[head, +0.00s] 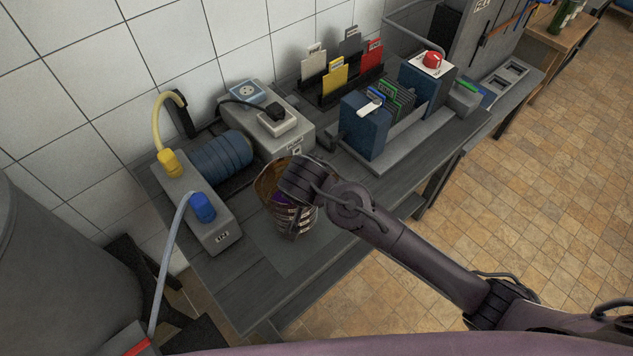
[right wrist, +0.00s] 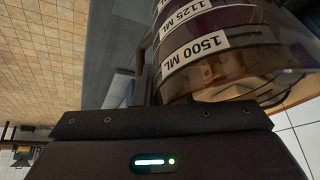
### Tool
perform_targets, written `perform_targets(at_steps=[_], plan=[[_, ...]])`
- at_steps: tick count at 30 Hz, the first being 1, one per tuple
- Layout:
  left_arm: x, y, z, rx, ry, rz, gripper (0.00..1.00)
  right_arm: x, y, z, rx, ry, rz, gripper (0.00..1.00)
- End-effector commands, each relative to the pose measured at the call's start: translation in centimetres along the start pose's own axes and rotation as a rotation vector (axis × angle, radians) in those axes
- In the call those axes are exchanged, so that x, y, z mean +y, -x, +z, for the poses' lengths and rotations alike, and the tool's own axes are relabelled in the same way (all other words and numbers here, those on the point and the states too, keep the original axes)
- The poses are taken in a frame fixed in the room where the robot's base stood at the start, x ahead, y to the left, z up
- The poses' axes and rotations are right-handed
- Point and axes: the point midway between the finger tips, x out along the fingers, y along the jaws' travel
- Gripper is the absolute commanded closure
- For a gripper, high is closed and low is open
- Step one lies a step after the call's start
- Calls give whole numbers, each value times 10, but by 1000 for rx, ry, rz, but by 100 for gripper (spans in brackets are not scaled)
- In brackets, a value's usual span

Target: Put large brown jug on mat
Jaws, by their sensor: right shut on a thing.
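The large brown jug (head: 268,184) is see-through, with white measure labels down its side and something purple inside. My right gripper (head: 297,222) is shut on it and, with the wrist, covers much of it in the head view. In the right wrist view the jug (right wrist: 225,50) fills the upper right, with labels reading 1500 ML and 1125 ML. The flat grey mat (head: 290,258) lies on the bench below and in front of the jug. I cannot tell whether the jug's base touches it. My left gripper is not in view.
Left of the jug are a grey block (head: 215,235) with yellow and blue hose fittings and a ribbed blue roll (head: 222,158). Behind stands a grey box (head: 268,122); card racks (head: 385,110) stand at the right. The bench's front left corner (head: 245,305) is bare.

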Motion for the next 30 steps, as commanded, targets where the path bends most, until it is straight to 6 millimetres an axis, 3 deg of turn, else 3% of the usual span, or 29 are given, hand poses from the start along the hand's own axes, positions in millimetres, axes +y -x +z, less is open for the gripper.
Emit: perform_targets(at_steps=[9, 21, 22, 26, 30], plan=[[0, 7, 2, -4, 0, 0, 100, 0, -29, 14, 3, -3, -5, 100], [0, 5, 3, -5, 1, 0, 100, 0, -33, 16, 3, -3, -5, 100], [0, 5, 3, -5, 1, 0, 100, 2, -35, 18, -1, 1, 2, 87], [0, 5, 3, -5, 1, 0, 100, 2, -35, 18, -1, 2, 2, 70], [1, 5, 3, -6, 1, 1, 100, 2, -35, 18, -1, 2, 2, 68]])
